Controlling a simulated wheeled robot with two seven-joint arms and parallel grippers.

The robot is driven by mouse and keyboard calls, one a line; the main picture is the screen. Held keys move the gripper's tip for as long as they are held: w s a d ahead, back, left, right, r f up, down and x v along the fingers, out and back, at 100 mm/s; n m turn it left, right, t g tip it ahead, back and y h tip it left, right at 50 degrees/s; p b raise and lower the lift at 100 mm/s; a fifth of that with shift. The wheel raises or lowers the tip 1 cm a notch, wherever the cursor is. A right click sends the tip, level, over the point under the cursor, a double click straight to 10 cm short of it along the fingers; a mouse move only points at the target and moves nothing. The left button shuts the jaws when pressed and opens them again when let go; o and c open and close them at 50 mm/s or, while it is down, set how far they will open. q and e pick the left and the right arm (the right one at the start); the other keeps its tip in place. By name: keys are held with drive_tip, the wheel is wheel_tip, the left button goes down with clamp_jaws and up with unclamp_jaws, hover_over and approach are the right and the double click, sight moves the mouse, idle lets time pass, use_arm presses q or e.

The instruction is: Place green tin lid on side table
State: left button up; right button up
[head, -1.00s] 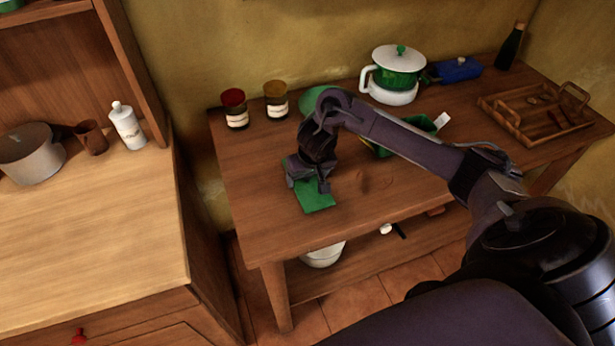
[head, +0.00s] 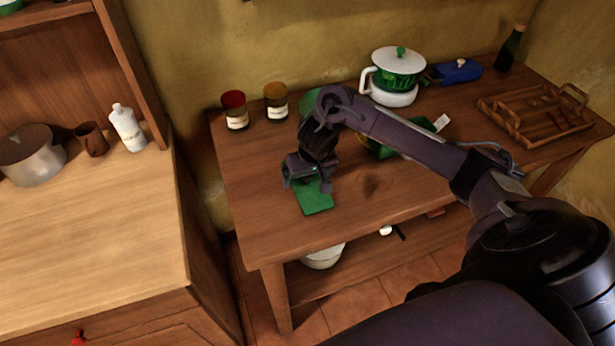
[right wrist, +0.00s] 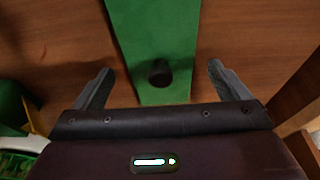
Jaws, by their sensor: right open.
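The green tin lid (head: 315,200) lies flat on the wooden side table (head: 260,235), near its left front part. In the right wrist view the lid (right wrist: 155,40) shows as a green plate with a dark round knob (right wrist: 160,73). My right gripper (head: 307,186) is low over the lid and hides part of it. In the right wrist view its two fingers are wide apart, one on each side of the lid and knob, with nothing between them held. My left gripper is not in view.
Two jars, red-topped (head: 235,110) and yellow-topped (head: 276,101), stand behind the lid. A green tin (head: 385,150) sits behind my right arm. A white-and-green pot (head: 397,78), a blue box (head: 458,71) and a wooden tray (head: 535,115) stand farther right. Bare tabletop lies right of the lid.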

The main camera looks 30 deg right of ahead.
drive_tip(key=p+v, duration=0.5)
drive_tip(key=v, duration=0.5)
drive_tip(key=shift+r, duration=0.25)
drive_tip(key=shift+s, duration=0.1)
